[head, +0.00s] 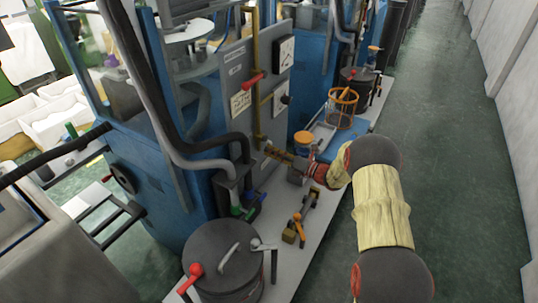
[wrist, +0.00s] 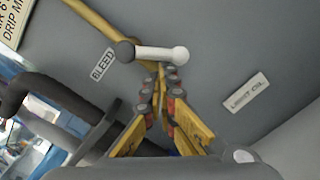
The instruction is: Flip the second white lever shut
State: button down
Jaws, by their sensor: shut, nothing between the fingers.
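A white lever (wrist: 160,53) with a dark grey pivot shows in the wrist view on a grey panel, beside a "BLEED" label (wrist: 103,64). It lies across the picture, pivot at left and rounded white tip at right, at an angle to the yellow pipe (wrist: 97,18). My gripper (wrist: 160,80) is shut and empty, its fingertips just below the lever's middle in the picture; I cannot tell whether they touch it. In the head view my gripper (head: 272,151) is close to the machine's panel, near the lower end of the yellow pipe (head: 257,100); the white lever is not clear there.
A red lever (head: 254,78) sits higher on the panel. A black drum (head: 223,258) with a red-knobbed lid stands at front. An orange wire basket (head: 342,107) is beyond my gripper. Dark hoses (wrist: 60,100) are left in the wrist view. The green aisle floor (head: 450,160) is clear.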

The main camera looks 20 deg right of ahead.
jog(key=w+d+n, duration=0.1)
jog(key=n, duration=0.2)
jog(key=w+d+r+n+b, duration=0.1)
jog(key=n, duration=0.4)
jog(key=shift+w+d+r+n+y+b, duration=0.3)
jog(key=shift+w+d+r, duration=0.1)
jog(key=shift+d, duration=0.1)
dwell(0.5)
